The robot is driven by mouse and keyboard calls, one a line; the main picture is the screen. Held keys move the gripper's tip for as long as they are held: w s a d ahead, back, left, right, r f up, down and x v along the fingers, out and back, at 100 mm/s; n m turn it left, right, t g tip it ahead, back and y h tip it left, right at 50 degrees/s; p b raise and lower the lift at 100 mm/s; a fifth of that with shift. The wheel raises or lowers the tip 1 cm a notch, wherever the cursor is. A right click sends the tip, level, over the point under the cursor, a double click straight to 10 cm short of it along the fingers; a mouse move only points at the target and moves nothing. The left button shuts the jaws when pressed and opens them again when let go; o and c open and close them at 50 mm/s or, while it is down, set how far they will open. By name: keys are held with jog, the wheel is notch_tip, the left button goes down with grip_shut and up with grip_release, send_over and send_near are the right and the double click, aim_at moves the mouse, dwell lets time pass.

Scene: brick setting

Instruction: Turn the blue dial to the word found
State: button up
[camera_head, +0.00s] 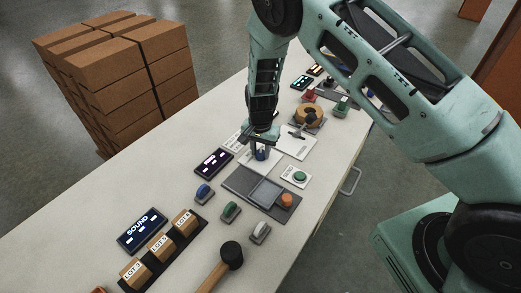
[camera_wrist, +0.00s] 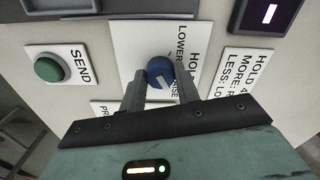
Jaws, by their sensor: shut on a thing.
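The blue dial (camera_head: 262,155) sits on a white plate on the table, below my gripper (camera_head: 262,147). In the wrist view the blue dial (camera_wrist: 159,70) is between the two fingers of my gripper (camera_wrist: 160,90), which is shut on it. A pale mark shows on the dial's face; which word it points at is not clear. The dial's plate (camera_wrist: 130,40) carries the words "HOLD" and "LOWER", and a partly hidden word ending in "ISE". A card (camera_wrist: 250,80) beside it reads "HOLD 4", "MORE: R" and "LESS: LO", cut off by the edge.
A dark display (camera_head: 213,163) with light bars stands left of the dial. A green SEND button (camera_head: 300,176) and a grey scale-like panel (camera_head: 236,180) are near. Toward the front are a "SOUND" display (camera_head: 142,229), lot blocks (camera_head: 160,246) and a mallet (camera_head: 231,254). Cartons (camera_head: 130,75) stand beyond the table.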

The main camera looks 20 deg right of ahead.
aim_at(260, 152)
jog(key=o, duration=1)
jog(key=shift+c, duration=0.2)
notch_tip(260, 152, up, 18)
jog(key=b, duration=0.1)
jog(key=shift+f+b, duration=0.25)
jog(key=shift+b, duration=0.1)
